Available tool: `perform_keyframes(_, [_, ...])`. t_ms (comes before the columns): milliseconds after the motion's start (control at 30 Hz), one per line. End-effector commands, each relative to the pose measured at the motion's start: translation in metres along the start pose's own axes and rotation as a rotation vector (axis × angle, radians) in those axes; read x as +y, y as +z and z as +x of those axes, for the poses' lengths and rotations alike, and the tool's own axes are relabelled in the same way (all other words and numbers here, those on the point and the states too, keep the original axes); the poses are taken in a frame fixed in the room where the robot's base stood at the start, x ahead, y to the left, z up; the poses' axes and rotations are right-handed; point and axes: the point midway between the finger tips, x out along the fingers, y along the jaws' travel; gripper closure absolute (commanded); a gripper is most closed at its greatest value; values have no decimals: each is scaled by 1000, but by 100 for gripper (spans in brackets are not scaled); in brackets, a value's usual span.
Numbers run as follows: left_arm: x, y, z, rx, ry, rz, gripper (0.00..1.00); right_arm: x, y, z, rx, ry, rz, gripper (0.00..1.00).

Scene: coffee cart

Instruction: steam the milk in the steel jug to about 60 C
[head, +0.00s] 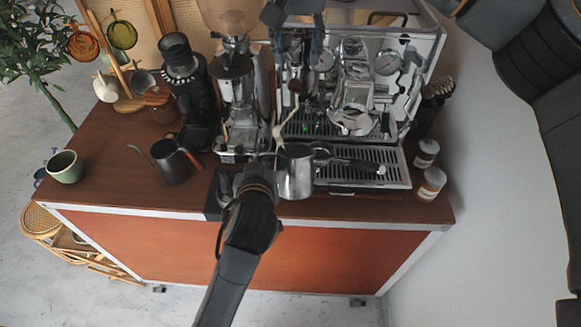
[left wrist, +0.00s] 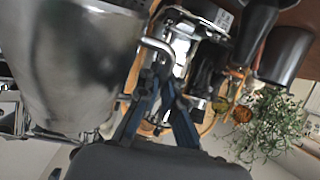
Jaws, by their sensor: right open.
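The steel jug (head: 297,178) is upright at the front left edge of the espresso machine's drip tray; its inside is too small to read. My left gripper (head: 258,182) is at the jug's left side. In the left wrist view the jug (left wrist: 75,65) fills the left, and the gripper's blue fingers (left wrist: 155,98) are closed together at its bent handle (left wrist: 158,46). The steam wand (head: 279,134) comes down to the jug's rear left rim; I cannot tell whether its tip is inside. My right gripper (head: 297,42) is open above the machine's top left.
The espresso machine (head: 400,128) has a portafilter (head: 350,163) with a black handle just right of the jug. A grinder (head: 238,100) and a black kettle (head: 172,165) stand left. Two jars (head: 431,184) stand right. The counter's front left is clear beside a green cup (head: 65,168).

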Motion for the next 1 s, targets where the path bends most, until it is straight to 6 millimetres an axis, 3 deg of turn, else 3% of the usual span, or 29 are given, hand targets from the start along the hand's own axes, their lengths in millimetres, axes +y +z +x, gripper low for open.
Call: perform_keyframes(1000, [-6,48,-20,0,0,-3,100,0,6,23,0,0,0,55])
